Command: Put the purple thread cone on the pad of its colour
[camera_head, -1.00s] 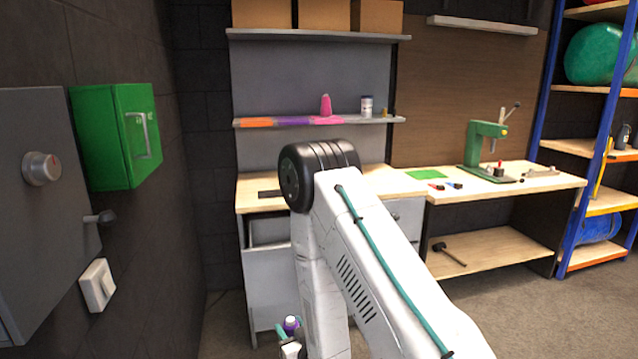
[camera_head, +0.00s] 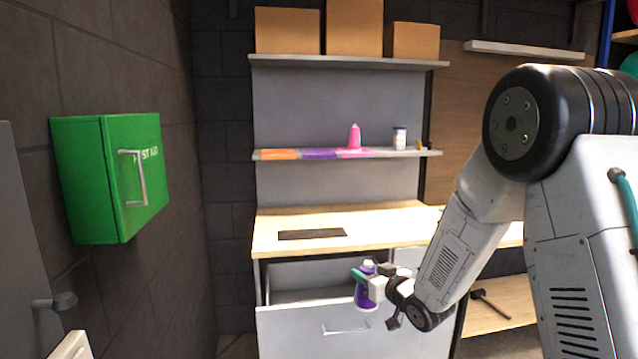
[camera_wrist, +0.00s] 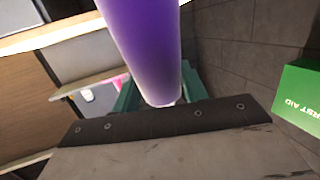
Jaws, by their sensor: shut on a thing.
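The purple thread cone (camera_head: 363,297) is in my gripper (camera_head: 367,279), in front of the partly open drawer of the workbench, below the bench top. In the wrist view the cone (camera_wrist: 145,45) fills the upper middle between the teal fingers. My gripper is shut on it. The purple pad (camera_head: 320,154) lies on the narrow shelf above the bench, between the orange pad (camera_head: 280,154) and the pink pad (camera_head: 372,152). The purple pad looks bare. A pink cone (camera_head: 354,138) stands on the pink pad.
A white jar (camera_head: 399,139) stands right of the pink cone on the shelf (camera_head: 425,153). An upper shelf (camera_head: 350,62) with cardboard boxes hangs above. The open drawer (camera_head: 315,297) juts out below the bench top (camera_head: 385,219). A green first aid box (camera_head: 110,175) is on the left wall.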

